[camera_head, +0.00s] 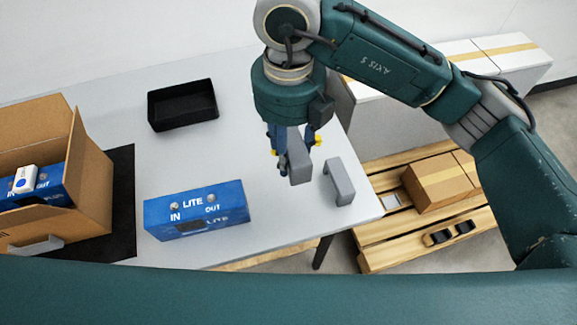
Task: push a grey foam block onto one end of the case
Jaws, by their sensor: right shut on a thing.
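The blue case (197,222), marked LITE, IN and OUT, lies on the grey table with both ends bare. My right gripper (294,150) is shut on a grey foam block (300,170), which hangs from its fingers to the right of the case and apart from it. A second grey foam block (340,184), bracket-shaped, stands on the table near the right edge, just right of the held one. The fingers partly hide the held block. My left gripper is not in view.
An open cardboard box (92,190) stands at left on a black mat (123,170), with another blue unit (52,190) and a small white box (26,178) in it. A black tray (183,105) sits at the back. The table between tray and case is clear.

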